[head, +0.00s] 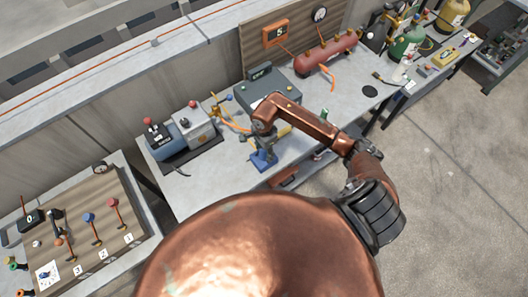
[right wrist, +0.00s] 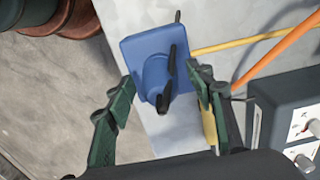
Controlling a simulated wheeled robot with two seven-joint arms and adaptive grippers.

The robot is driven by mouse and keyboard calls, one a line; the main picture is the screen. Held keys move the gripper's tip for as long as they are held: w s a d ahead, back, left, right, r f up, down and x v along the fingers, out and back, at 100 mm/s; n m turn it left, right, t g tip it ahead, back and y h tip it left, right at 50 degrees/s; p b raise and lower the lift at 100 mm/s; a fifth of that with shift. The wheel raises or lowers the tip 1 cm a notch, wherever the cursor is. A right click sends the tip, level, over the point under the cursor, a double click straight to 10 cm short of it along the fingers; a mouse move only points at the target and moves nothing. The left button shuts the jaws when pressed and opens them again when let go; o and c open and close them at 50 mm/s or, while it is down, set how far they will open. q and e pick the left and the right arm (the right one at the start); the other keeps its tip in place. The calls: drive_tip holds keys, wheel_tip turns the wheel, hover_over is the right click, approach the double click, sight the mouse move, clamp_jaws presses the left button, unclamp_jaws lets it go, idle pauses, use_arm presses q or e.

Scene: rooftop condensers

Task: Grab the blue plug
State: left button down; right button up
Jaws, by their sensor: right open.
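In the right wrist view a blue piece (right wrist: 140,48) with a square plate, a rounded body and dark prong-like parts lies between the fingertips of my right gripper (right wrist: 162,76). I take it for the blue plug, though its shape leaves this unsure. The two dark green fingers are apart, one on each side of it, with no clear grip. In the head view a blue piece (head: 263,160) shows near the bench's front edge, just below the end of my right arm. The fingers are hard to make out there. My left gripper is not in view.
A grey box (head: 268,92) with orange and yellow hoses stands behind on the bench; a dark grey box (right wrist: 285,110) with knobs is close at right in the wrist view. A red tank (head: 326,54) stands farther back. A lever board (head: 125,205) is at left.

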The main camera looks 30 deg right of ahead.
drive_tip(key=shift+c, duration=0.2)
drive_tip(key=c, duration=1.2)
drive_tip(key=shift+r, duration=0.1)
drive_tip(key=shift+c, duration=0.2)
